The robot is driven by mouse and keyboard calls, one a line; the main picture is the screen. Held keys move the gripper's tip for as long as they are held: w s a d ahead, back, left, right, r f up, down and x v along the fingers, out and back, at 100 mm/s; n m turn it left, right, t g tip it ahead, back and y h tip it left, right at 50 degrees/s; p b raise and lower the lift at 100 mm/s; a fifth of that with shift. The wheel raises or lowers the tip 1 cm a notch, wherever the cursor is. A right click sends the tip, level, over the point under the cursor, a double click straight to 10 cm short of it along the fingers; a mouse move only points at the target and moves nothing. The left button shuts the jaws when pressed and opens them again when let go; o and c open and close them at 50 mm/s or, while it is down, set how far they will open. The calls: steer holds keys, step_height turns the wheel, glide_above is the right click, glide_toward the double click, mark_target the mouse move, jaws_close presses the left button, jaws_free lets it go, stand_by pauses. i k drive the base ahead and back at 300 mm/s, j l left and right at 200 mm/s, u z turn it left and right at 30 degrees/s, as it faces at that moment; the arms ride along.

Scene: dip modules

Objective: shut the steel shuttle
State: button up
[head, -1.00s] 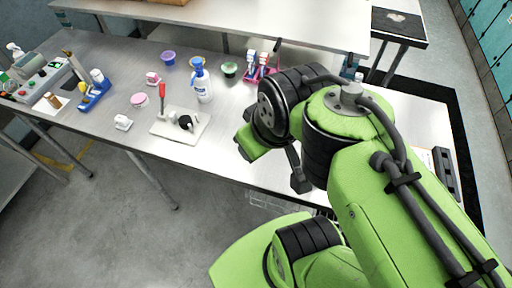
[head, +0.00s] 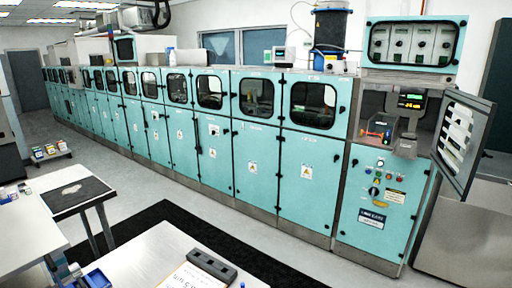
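The likely steel shuttle is a grey metal tray or drawer (head: 404,146) in the open bay at the right end of the teal machine line. It is small in the head view, and I cannot tell how far out it stands. A small red and blue item (head: 386,134) shows at its left side. A display with red and green digits (head: 410,101) is above it. The bay's hinged door (head: 458,140) stands swung open to the right. My gripper is not in view.
A control panel (head: 376,192) with buttons is below the bay. Teal cabinets (head: 250,160) run left along the wall. A steel table (head: 150,258) with a dark grey block (head: 212,266) is in front. A black floor mat (head: 185,217) and open floor lie between.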

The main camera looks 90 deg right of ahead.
mark_target(405, 148)
steer(key=z, duration=4.3)
steer(key=i+l, duration=0.1)
steer(key=i, duration=0.45)
steer(key=i+l, duration=0.1)
steer(key=i, duration=0.45)
steer(key=i+j, duration=0.25)
steer(key=i, duration=0.2)
steer(key=i+j, duration=0.25)
steer(key=i, duration=0.25)
steer(key=i+j, duration=0.25)
steer(key=i, duration=0.2)
steer(key=i+j, duration=0.25)
steer(key=i, duration=0.2)
steer(key=i+j, duration=0.6)
steer(key=i, duration=0.15)
